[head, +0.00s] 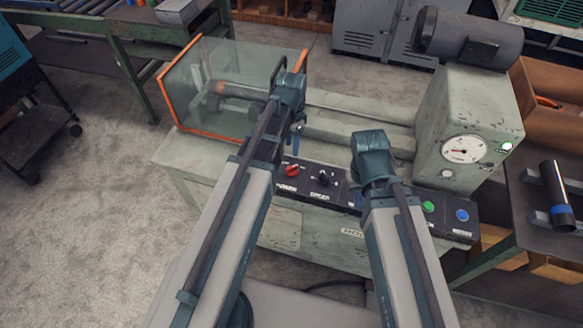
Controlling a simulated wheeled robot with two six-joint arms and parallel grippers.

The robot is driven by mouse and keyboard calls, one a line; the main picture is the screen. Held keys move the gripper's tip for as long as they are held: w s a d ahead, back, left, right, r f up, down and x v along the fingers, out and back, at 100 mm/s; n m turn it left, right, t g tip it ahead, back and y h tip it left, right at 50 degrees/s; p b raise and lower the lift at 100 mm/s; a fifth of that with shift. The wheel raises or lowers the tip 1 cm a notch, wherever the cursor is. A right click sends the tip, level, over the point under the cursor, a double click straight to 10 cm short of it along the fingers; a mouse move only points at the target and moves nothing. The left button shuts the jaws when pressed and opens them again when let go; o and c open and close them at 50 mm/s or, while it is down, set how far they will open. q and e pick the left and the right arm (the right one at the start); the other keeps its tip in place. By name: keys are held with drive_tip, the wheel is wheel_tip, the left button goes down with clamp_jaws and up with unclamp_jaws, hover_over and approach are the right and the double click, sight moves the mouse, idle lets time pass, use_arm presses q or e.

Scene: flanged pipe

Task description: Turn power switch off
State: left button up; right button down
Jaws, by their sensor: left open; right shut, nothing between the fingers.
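The machine's dark control panel (305,184) carries a red knob (292,170) and a black knob (323,177) to its right. The small labels are too blurred to tell which is the power switch. A green button (428,207) and a blue button (462,215) sit at the panel's right end. My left gripper (290,66) is open and empty, beyond and above the red knob, near the guard. My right gripper (371,154) is shut and empty above the panel, between the black knob and the green button. Its fingertips are hidden, and its arm covers part of the panel.
A clear guard with an orange frame (167,103) stands on the machine at the left. A side table (533,208) holds a dark cylinder (556,193).

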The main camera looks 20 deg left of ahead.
sight(292, 167)
use_arm(q)
wheel_tip(292, 167, down, 11)
drive_tip(key=b, duration=1)
clamp_jaws()
